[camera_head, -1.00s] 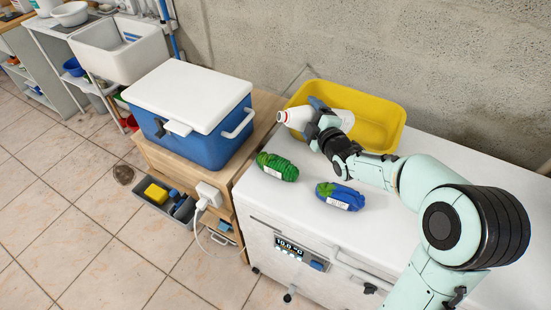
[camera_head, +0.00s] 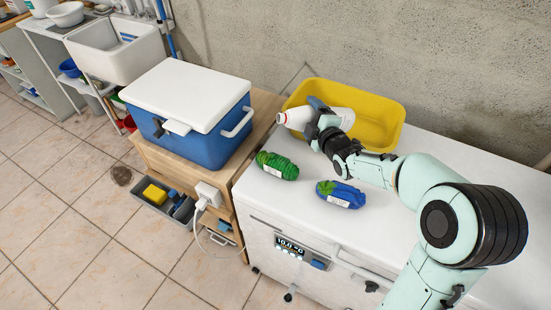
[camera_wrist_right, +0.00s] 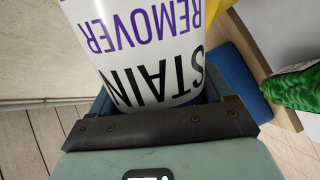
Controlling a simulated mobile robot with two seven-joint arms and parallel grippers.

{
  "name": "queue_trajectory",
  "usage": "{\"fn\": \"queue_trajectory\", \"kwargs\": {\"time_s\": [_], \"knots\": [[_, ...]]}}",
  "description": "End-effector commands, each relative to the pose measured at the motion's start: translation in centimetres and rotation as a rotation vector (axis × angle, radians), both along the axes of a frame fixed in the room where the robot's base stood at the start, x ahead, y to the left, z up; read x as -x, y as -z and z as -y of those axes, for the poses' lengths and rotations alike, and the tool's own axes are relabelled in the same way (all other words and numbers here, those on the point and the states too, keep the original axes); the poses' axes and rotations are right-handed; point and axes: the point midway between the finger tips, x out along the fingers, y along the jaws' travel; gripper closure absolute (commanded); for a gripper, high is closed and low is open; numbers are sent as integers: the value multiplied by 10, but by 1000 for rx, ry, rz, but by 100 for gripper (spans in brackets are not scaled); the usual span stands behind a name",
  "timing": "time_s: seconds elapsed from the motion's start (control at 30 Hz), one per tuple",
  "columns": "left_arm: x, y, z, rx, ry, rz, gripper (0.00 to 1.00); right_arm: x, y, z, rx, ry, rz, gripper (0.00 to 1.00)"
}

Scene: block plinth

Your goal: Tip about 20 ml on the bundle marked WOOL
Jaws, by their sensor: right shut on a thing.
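My right gripper (camera_head: 317,115) is shut on a white bottle (camera_head: 342,118), held in front of the yellow tub. The bottle lies nearly level, its red-ringed mouth end pointing left. In the right wrist view its label (camera_wrist_right: 150,45) reads STAIN REMOVER. Left of the gripper and nearer to me, a green bundle (camera_head: 278,165) lies on the white chest top. A blue and green bundle (camera_head: 338,192) lies to its right. Each has a white tag, too small to read. No liquid shows leaving the bottle. My left gripper is not in view.
The yellow tub (camera_head: 385,124) stands on the white chest (camera_head: 395,210) behind the bottle. A blue cooler with a white lid (camera_head: 190,94) stands on a wooden cabinet to the left. The chest top around the bundles is clear.

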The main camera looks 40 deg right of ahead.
Motion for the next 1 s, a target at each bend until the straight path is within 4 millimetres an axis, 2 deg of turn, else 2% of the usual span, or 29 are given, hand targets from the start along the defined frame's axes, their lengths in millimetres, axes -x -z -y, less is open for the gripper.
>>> {"fn": "queue_trajectory", "kwargs": {"time_s": [1.0], "knots": [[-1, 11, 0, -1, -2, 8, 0, -2, 5, 11, 61, 1, -15, 63]]}}
